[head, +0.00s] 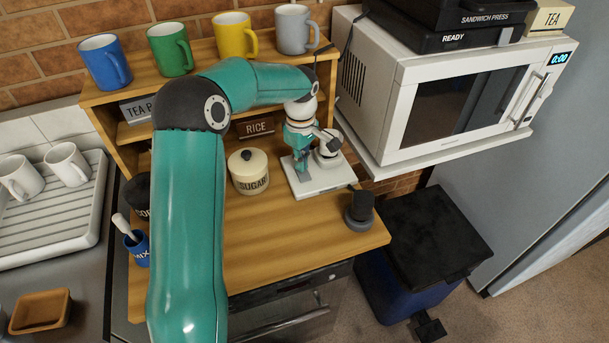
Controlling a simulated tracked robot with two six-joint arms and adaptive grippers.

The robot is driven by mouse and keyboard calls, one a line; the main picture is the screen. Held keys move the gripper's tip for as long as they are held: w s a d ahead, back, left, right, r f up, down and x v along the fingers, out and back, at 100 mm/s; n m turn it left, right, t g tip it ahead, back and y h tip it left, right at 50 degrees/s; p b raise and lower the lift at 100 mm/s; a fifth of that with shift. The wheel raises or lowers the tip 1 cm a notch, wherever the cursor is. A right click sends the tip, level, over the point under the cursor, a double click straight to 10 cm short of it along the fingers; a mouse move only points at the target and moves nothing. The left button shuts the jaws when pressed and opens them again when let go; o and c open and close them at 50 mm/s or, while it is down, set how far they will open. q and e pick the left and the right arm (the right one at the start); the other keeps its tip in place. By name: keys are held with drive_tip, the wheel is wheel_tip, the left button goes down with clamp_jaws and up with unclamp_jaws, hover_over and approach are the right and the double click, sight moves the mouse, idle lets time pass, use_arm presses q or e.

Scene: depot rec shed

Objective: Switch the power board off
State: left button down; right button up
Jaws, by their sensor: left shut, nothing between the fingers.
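I cannot make out a power board for certain in the head view. My left arm reaches in from the bottom left and bends over the wooden bench unit. My left gripper (302,172) points down over a white flat-based item (325,185), with a grey-white round part (328,147) beside the gripper. The gripper is shut and empty. I cannot tell whether its tips touch the white base. The arm and gripper hide part of the shelf and of that item. My right gripper is out of view.
A sugar jar (248,171) stands just left of the gripper. A dark round-based object (359,211) sits at the bench's right edge. Several mugs line the shelf top, including a yellow one (235,36). A microwave (450,95) is at right. The front of the wooden top (290,240) is clear.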

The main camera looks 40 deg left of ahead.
use_arm(q)
drive_tip(key=shift+f+b, duration=0.4)
drive_tip(key=shift+f, duration=0.15)
drive_tip(key=shift+s, duration=0.1)
drive_tip(key=shift+r+p, duration=2.6)
drive_tip(key=shift+r, duration=0.95)
drive_tip(key=shift+f, duration=0.1)
